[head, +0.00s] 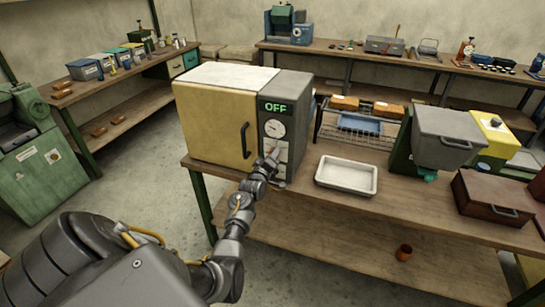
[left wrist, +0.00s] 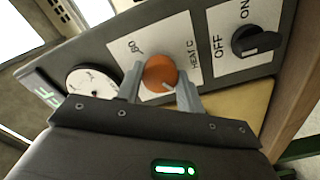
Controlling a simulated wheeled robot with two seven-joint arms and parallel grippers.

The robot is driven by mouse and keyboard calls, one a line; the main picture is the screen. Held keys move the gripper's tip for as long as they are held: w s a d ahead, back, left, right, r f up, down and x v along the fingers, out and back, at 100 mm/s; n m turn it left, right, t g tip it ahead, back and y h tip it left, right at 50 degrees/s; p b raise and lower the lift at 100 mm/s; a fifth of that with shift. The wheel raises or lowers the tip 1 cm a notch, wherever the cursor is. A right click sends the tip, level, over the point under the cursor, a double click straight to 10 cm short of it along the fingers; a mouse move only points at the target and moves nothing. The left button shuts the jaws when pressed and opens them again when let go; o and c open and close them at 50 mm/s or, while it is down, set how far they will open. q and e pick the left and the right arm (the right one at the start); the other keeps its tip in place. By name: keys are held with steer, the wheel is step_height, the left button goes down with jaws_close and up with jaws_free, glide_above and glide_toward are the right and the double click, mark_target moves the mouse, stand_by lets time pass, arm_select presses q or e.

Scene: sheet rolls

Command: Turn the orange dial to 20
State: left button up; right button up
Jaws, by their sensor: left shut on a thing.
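The orange dial (left wrist: 160,71) sits on a white plate marked "HEAT C" on the grey control panel in the left wrist view. A "60" shows at one side of the plate, and a pale mark shows on the dial's lower edge. My left gripper (left wrist: 161,88) is shut on the dial, one finger on each side. In the head view my left gripper (head: 271,160) reaches the panel of the yellow oven (head: 215,125) and mostly hides the dial. The display (head: 276,107) reads OFF. My right gripper is not in view.
A black OFF/ON knob (left wrist: 257,41) and a round gauge (left wrist: 93,83) flank the dial. A white tray (head: 346,175) lies on the bench right of the oven. A wire rack (head: 340,133) with a blue tray stands behind it.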

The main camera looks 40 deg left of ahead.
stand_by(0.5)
arm_select(q)
steer(key=o, duration=1)
steer(key=shift+s, duration=0.1)
steer(key=shift+b+v, duration=0.95)
steer(key=shift+v, duration=4.35)
steer(key=shift+d, duration=0.1)
